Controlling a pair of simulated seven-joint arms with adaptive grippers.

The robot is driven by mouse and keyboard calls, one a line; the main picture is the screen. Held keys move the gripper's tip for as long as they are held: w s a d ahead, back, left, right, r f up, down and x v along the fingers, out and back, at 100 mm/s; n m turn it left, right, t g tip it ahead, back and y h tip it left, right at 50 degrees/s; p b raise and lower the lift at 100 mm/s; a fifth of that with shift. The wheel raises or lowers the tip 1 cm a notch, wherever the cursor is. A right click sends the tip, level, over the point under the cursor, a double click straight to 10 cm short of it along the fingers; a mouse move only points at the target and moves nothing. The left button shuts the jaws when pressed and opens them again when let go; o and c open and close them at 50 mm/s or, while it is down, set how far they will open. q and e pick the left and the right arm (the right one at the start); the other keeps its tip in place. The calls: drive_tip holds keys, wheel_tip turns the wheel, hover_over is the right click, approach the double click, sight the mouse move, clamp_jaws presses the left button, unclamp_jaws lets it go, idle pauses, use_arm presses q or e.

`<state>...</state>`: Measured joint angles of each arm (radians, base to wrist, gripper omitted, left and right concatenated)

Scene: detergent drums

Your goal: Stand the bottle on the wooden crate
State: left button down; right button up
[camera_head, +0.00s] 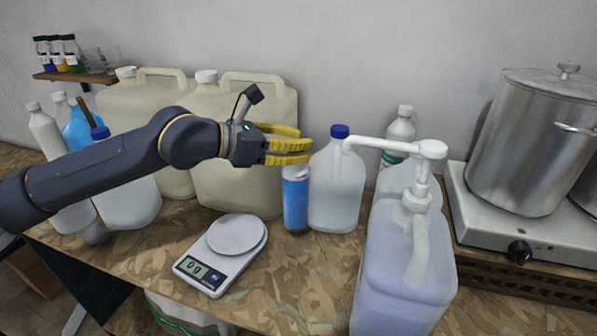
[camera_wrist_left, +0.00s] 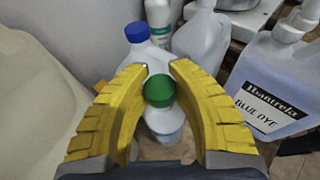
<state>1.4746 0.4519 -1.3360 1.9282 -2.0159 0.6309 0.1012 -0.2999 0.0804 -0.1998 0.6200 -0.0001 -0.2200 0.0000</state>
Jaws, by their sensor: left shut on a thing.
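My left gripper (camera_head: 305,152) has yellow fingers and reaches in from the left, over the middle of the counter. It is shut on a slim bottle (camera_head: 295,203) with a blue label, which hangs upright below the fingers. In the left wrist view the bottle's green cap (camera_wrist_left: 159,90) shows between the yellow fingers (camera_wrist_left: 160,68). The fingers hide its top in the head view. I cannot tell if its base touches the counter. A dark brown slatted wooden crate (camera_head: 500,266) shows at the right, under a hot plate. My right gripper is not in view.
A white jug with a blue cap (camera_head: 337,190) stands close right of the bottle. A pump jug (camera_head: 405,270) is in front right. Large beige canisters (camera_head: 237,150) stand behind. A kitchen scale (camera_head: 222,250) is at front left. A steel pot (camera_head: 528,145) sits on the hot plate (camera_head: 490,225).

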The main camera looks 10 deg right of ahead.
use_arm(q)
drive_tip(key=shift+f, duration=3.45)
drive_tip(key=c, duration=1.2)
unclamp_jaws()
drive_tip(key=shift+c, duration=0.2)
approach(298, 171)
drive_tip(key=shift+w+a+f, duration=0.3)
drive_tip(key=shift+w+f, duration=0.05)
drive_tip(key=shift+w, duration=0.15)
drive_tip(key=shift+w+a+f, duration=0.3)
drive_tip(key=shift+w+f, duration=0.05)
drive_tip(key=shift+w, duration=0.15)
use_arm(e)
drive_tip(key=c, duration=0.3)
